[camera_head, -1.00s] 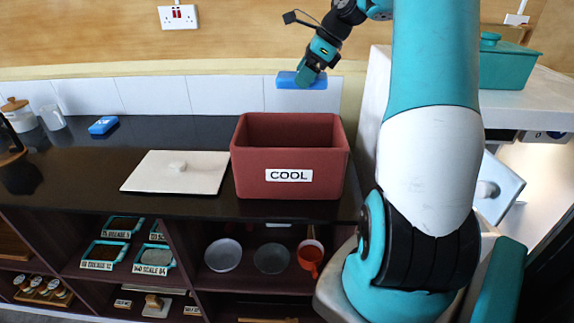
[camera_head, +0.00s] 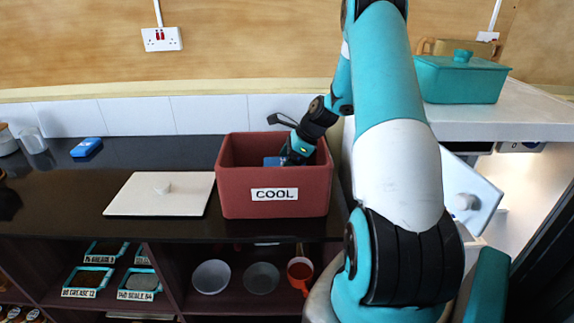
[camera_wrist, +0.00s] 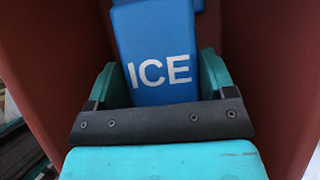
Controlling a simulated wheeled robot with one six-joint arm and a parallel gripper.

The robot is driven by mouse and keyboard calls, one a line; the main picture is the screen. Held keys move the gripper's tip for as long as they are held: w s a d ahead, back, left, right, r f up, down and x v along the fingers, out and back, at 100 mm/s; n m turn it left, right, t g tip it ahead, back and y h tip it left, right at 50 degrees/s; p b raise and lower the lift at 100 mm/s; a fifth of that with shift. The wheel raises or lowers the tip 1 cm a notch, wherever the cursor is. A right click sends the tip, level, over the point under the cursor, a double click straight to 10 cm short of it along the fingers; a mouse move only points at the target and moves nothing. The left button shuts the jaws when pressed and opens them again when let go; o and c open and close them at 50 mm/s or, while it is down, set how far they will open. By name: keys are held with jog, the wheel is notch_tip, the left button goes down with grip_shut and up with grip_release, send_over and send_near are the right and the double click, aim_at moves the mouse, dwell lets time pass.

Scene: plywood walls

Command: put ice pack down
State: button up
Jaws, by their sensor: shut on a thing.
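The blue ice pack, marked ICE, shows between my gripper's teal fingers in the wrist view (camera_wrist: 155,45). My gripper (camera_head: 287,158) is shut on it and reaches down inside the red box marked COOL (camera_head: 232,195). In the head view only a small blue part of the ice pack (camera_head: 272,161) shows, below the box's rim. The red walls stand on both sides of the gripper in the wrist view. Another blue piece shows just beyond the held pack at the top of the wrist view. I cannot tell if the pack touches the floor of the box.
The box's white lid (camera_head: 160,195) lies on the dark counter to its left. Another blue pack (camera_head: 87,147) lies farther left, near a clear glass (camera_head: 33,141). A white ledge with a teal lidded container (camera_head: 460,80) is at the right. Shelves below hold bowls and trays.

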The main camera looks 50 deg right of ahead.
jog(key=shift+f, duration=0.8)
jog(key=shift+f, duration=0.65)
jog(key=o, duration=1.1)
jog(key=shift+r, duration=0.1)
